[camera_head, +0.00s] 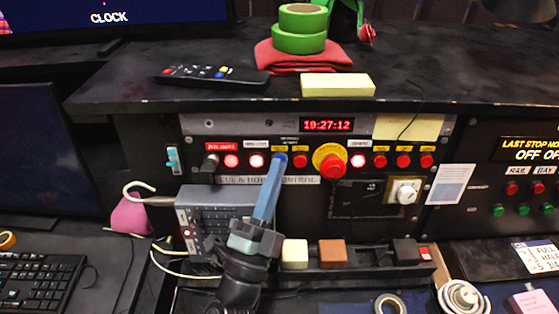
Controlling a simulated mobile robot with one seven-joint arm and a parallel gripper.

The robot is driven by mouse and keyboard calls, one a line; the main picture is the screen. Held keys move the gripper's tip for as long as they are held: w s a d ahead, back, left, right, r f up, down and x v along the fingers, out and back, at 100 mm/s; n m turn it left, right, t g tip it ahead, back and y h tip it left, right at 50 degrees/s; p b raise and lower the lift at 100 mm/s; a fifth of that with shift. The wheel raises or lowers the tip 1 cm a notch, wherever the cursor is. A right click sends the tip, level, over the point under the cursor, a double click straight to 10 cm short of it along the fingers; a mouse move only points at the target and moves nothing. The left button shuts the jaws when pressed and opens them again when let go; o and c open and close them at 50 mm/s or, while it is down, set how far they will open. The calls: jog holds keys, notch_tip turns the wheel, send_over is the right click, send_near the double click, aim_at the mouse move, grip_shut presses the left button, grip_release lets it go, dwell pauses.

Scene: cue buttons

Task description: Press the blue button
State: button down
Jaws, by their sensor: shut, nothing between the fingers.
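The blue button (281,151) sits in the row on the dark control panel, between a lit red button on its left and a red button on its right. Only its upper edge shows; my gripper hides the rest. My gripper (276,164) has blue-grey fingers, shut with nothing between them. It reaches up from the lower middle, and its tips overlap the blue button in the picture. I cannot tell whether they touch it.
Red buttons (300,161) and a red knob on a yellow ring (331,162) are close on the right. A black knob (210,163) is to the left. A grey box (215,212) stands below. A shelf (430,90) overhangs the panel, with a remote (210,76) on it.

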jog(key=shift+s, duration=0.1)
jog(key=shift+s+r+p, duration=0.15)
jog(key=shift+s+p, duration=0.2)
jog(key=shift+s, duration=0.35)
jog(key=shift+s, duration=0.1)
jog(key=s, duration=0.1)
jog(key=s+p, duration=0.1)
jog(key=s, duration=0.1)
jog(key=s+p, duration=0.1)
jog(key=shift+s+r, duration=0.35)
jog(key=shift+s, duration=0.05)
dwell(0.5)
